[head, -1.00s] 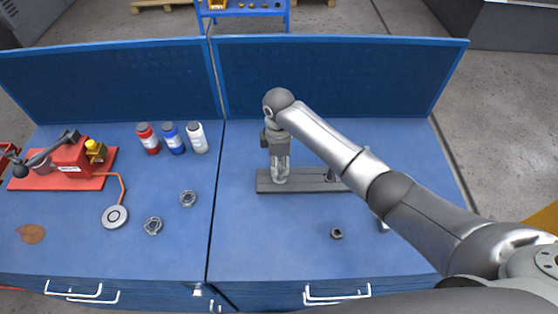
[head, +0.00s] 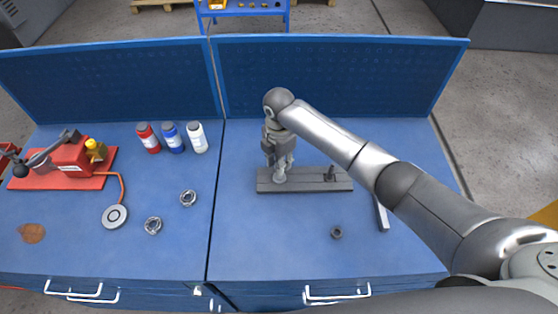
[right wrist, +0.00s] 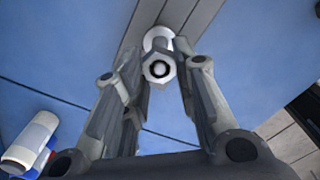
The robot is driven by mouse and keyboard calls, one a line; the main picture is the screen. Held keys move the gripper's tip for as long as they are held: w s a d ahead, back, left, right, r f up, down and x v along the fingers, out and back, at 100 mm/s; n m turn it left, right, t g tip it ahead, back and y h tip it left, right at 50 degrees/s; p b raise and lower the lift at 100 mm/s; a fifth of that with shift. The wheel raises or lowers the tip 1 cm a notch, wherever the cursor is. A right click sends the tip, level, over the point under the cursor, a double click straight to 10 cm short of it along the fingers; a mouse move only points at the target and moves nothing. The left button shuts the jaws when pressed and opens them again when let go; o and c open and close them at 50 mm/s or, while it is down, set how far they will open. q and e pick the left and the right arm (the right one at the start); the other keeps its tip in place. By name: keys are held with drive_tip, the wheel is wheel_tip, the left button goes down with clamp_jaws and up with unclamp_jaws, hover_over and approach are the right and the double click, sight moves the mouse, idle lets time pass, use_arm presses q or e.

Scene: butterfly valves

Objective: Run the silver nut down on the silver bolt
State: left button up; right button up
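A grey base bar (head: 310,186) lies on the right half of the blue bench. The silver bolt (head: 280,176) stands upright near its left end. In the right wrist view the silver nut (right wrist: 157,70) is around the bolt, whose round end shows in its hole. My right gripper (head: 279,164) points down over this bolt. In the right wrist view its fingers (right wrist: 163,62) stand on both sides of the nut, slightly spread, and look apart from it. How far down the nut sits is hard to tell. My left gripper is out of view.
A dark bolt (head: 330,174) stands near the bar's right end. A dark nut (head: 336,232) lies in front, and a grey strip (head: 382,216) lies at right under my arm. Bottles (head: 172,138), metal rings (head: 188,198) and a red device (head: 72,158) are at left.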

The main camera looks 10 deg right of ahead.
clamp_jaws()
drive_tip(key=m, duration=0.5)
drive_tip(key=shift+m, duration=0.4)
drive_tip(key=m, duration=0.6)
drive_tip(key=o, duration=0.9)
unclamp_jaws()
drive_tip(key=shift+d, duration=0.1)
drive_tip(key=shift+w+r, duration=0.1)
drive_tip(key=shift+r, duration=0.1)
wheel_tip(320, 180, up, 12)
drive_tip(key=shift+f, duration=0.2)
